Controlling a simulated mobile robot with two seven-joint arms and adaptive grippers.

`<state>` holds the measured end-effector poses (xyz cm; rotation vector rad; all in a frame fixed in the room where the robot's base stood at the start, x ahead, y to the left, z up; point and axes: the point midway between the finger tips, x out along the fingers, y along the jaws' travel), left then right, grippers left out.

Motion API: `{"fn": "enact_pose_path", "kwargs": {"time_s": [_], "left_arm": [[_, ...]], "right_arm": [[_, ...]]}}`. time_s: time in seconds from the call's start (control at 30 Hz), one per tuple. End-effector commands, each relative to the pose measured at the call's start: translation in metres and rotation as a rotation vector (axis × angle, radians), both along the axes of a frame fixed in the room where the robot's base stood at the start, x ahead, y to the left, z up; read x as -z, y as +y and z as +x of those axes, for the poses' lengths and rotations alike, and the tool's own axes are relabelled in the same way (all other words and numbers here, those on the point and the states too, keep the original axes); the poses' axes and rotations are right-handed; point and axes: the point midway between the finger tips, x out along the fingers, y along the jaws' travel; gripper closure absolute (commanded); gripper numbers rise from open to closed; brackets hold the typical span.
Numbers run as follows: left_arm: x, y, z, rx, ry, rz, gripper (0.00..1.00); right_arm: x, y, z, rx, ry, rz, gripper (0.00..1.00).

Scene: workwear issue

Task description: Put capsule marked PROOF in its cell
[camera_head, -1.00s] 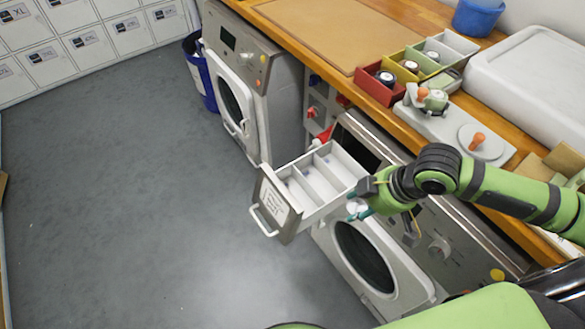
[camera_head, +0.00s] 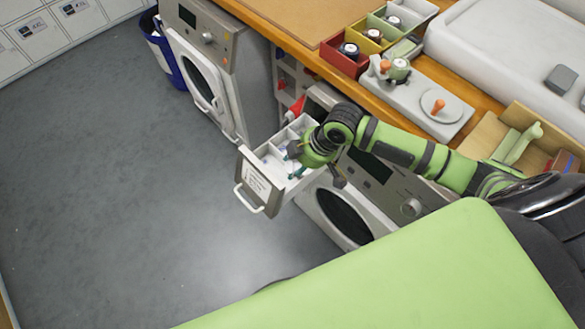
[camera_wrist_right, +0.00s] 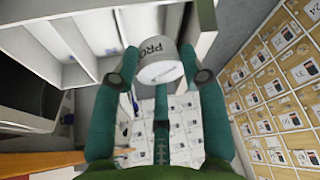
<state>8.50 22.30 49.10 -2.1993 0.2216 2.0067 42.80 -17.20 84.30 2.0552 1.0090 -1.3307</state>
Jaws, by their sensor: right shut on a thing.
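A white capsule (camera_wrist_right: 160,62) shows in the right wrist view, with the letters "PRO" readable and the rest of its mark turned away. My right gripper (camera_wrist_right: 165,78) is shut on it, teal fingers on both sides. In the head view my right gripper (camera_head: 298,160) is at the right side of the open drawer (camera_head: 256,190), which is split into cells by white dividers. The arm hides part of the drawer, and the capsule cannot be made out there. White drawer walls (camera_wrist_right: 80,45) stand to the upper left in the wrist view. My left gripper is not in view.
On the wooden worktop stand a red bin (camera_head: 342,62) and other coloured bins holding round items, and a grey plate with orange knobs (camera_head: 440,113). A washer (camera_head: 205,65) with its door ajar stands left of the drawer. The floor (camera_head: 120,200) is clear.

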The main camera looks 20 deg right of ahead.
Motion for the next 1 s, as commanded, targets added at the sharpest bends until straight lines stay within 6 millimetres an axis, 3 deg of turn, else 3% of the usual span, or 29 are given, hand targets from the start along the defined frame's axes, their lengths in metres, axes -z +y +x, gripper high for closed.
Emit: {"fn": "enact_pose_path", "kwargs": {"time_s": [0.17,0.43,1.0], "left_arm": [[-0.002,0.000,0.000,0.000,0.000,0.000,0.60],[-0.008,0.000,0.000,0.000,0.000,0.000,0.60],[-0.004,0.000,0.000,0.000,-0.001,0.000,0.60]], "right_arm": [[0.009,0.009,0.007,0.001,0.002,0.000,0.84],[0.043,0.008,0.007,0.002,0.002,-0.001,0.84],[0.055,0.008,0.007,0.000,-0.001,-0.001,0.84]]}}
